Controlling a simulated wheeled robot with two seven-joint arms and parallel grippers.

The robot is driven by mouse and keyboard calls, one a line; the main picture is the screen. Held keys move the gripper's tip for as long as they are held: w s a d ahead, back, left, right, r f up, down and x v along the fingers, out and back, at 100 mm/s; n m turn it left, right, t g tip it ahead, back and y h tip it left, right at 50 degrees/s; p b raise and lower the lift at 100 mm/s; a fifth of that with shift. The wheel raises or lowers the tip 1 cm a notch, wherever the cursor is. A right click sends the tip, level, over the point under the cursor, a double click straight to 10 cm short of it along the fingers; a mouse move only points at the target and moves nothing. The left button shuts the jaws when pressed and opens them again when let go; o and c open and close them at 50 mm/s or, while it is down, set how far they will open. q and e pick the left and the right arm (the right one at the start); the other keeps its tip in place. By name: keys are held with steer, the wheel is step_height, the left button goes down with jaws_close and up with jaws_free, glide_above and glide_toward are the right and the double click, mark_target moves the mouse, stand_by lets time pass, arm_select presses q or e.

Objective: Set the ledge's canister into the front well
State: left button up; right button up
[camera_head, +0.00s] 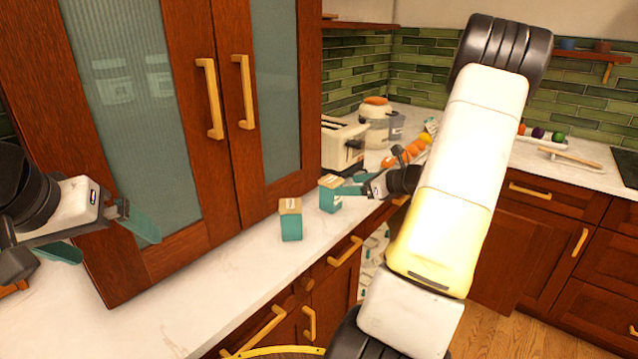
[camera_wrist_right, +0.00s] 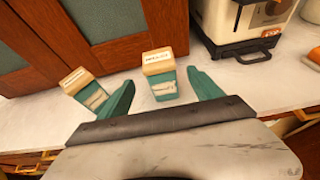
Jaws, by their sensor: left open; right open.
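Two teal canisters with tan lids and pale labels stand on the white marble counter. One canister (camera_head: 291,220) is nearer in the head view and shows at the left in the right wrist view (camera_wrist_right: 88,92), outside the fingers. The other canister (camera_head: 330,197) is further back; in the right wrist view (camera_wrist_right: 161,82) it appears between the fingertips. My right gripper (camera_head: 350,187) is open with teal fingers near this further canister; contact cannot be told. My left gripper (camera_head: 98,236) is open and empty over the counter at the left. I cannot make out a front well.
A tall glass-door cabinet (camera_head: 188,120) stands behind the canisters. A toaster (camera_head: 343,143) and several round fruits lie beyond. The opening below the counter holds pale items (camera_head: 374,250), partly hidden by my right arm. The counter's left front (camera_head: 150,312) is clear.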

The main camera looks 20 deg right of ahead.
steer(key=shift+s+r, duration=0.2)
steer(key=shift+s, duration=0.05)
steer(key=s+a+r+n+g, duration=0.3)
steer(key=s+a+r+n, duration=0.1)
steer(key=a+n, duration=0.4)
steer(key=s+a+r+n+g, duration=0.3)
steer(key=s+a+r+n, duration=0.2)
steer(key=a, duration=0.5)
steer(key=s+a+r+n+h, duration=0.2)
steer(key=s+n, duration=0.6)
steer(key=s+a+r+n+h, duration=0.2)
steer(key=s+a+r+n, duration=0.1)
steer(key=s+n, duration=0.6)
steer(key=shift+n+t+h, duration=0.3)
steer(key=shift+h, duration=0.1)
steer(key=shift+o, duration=0.5)
steer(key=shift+a, duration=0.1)
